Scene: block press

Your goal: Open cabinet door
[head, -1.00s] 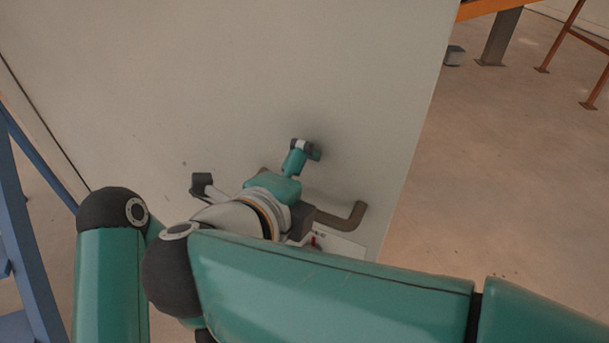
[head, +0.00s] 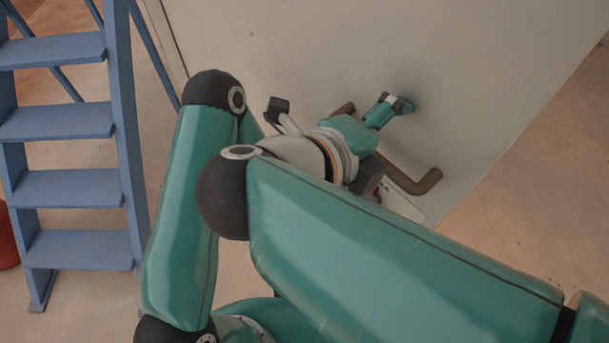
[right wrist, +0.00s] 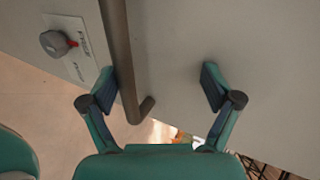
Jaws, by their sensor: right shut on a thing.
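The cabinet door (head: 340,50) is a large pale grey panel. Its brown bar handle (head: 425,184) is partly hidden behind my right gripper (head: 338,108) in the head view. In the right wrist view the handle (right wrist: 119,45) runs between the fingers of my right gripper (right wrist: 160,85), close to the left finger. My right gripper is shut on the handle, though a gap shows beside the right finger. A dark knob with a red mark (right wrist: 55,43) sits on a white label plate (right wrist: 85,60) beside the handle. My left gripper is out of view.
A blue step ladder (head: 70,190) stands at the left in the head view. A red object (head: 7,237) is cut off at the left edge. Bare floor (head: 545,170) lies beyond the door's right edge.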

